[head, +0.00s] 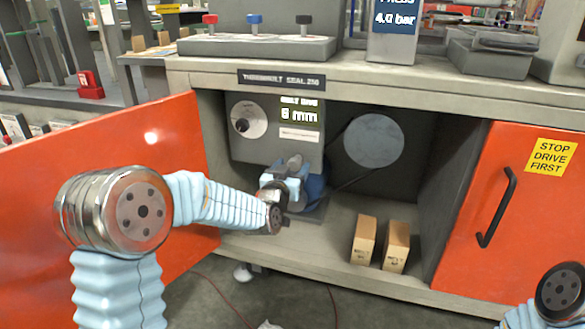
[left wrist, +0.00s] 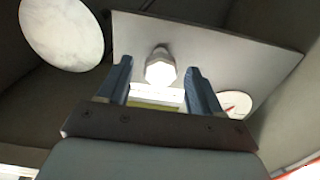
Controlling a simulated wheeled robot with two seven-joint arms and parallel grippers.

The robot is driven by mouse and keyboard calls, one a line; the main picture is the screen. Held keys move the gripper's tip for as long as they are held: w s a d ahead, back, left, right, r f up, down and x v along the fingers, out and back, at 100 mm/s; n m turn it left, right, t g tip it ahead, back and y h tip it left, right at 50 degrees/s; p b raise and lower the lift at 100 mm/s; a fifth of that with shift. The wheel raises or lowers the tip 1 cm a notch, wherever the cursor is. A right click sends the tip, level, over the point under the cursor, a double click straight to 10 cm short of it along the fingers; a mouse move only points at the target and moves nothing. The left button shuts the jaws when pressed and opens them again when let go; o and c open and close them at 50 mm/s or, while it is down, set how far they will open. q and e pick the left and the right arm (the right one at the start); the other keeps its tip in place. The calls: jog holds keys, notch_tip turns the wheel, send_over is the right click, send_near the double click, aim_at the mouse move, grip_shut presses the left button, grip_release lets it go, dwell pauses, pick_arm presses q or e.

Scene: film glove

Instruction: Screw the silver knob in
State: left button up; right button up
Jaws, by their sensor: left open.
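The silver knob (left wrist: 160,68) shows in the left wrist view as a bright, faceted piece on a short stem, standing out from a grey panel (left wrist: 225,50). My left gripper (left wrist: 158,76) is open. Its two blue fingers stand on either side of the knob in that view, with a visible gap on both sides. I cannot tell how deep the knob sits between the fingertips. In the head view my left gripper (head: 289,172) is inside the open cabinet, below the grey drive box (head: 300,152), and hides the knob. My right gripper is out of view.
An orange door (head: 110,160) stands open at left. The orange door at right (head: 530,230) is shut, with a black handle (head: 497,207). Two small cardboard boxes (head: 364,240) stand on the cabinet floor. A grey disc (head: 374,141) is on the back wall.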

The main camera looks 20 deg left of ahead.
pick_arm(q)
jog(key=shift+w, duration=0.35)
jog(key=c, duration=1.1)
jog(key=shift+o, duration=0.2)
